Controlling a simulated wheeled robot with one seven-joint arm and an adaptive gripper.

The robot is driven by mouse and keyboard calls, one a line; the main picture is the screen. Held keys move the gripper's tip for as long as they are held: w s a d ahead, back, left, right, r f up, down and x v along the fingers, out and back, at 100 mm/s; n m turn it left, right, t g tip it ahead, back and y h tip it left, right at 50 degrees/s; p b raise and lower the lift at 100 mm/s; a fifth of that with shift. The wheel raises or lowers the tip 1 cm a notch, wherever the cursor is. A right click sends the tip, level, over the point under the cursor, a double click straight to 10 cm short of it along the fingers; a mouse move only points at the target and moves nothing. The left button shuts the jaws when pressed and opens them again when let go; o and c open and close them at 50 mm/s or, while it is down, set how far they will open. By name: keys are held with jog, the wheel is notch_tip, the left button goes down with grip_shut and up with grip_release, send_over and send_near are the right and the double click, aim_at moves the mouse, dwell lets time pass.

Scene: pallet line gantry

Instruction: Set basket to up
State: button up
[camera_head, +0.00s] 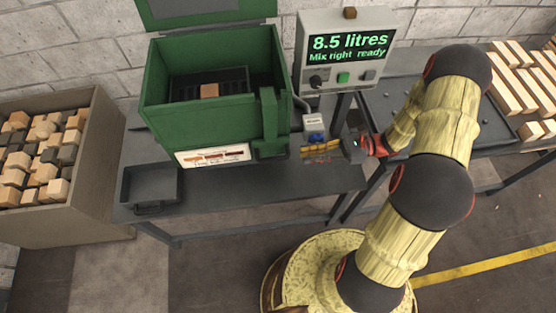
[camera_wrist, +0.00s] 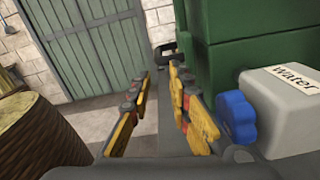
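The green machine (camera_head: 215,125) stands on a dark bench with its lid raised. Inside it is a dark slatted basket (camera_head: 232,80) with a wooden block (camera_head: 209,90) on or in it. A green housing (camera_head: 269,118) is on the machine's right front. My gripper (camera_head: 308,151) is to the right of this housing, with its yellow fingers pointing left. In the wrist view my gripper (camera_wrist: 160,74) is open, with nothing seen between the fingers. A dark handle-like part (camera_wrist: 165,47) shows ahead, beside the green wall (camera_wrist: 242,60). I cannot tell what it belongs to.
A white water box (camera_wrist: 285,105) with a blue knob (camera_wrist: 236,117) is close to my right finger. A display (camera_head: 347,45) reads "8.5 litres, Mix right ready". A dark tray (camera_head: 150,184) lies at the bench's left. A crate of blocks (camera_head: 100,160) stands left.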

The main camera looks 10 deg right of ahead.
aim_at(272, 158)
jog(key=a+b, duration=0.1)
jog(key=a, duration=0.3)
jog(key=a+b, duration=0.1)
jog(key=a, duration=0.3)
jog(key=a+b, duration=0.1)
jog(key=a, duration=0.3)
jog(key=shift+w+a+r, duration=0.15)
jog(key=shift+w+r, duration=0.05)
jog(key=shift+r, duration=0.05)
jog(key=shift+c, duration=1.2)
grip_shut()
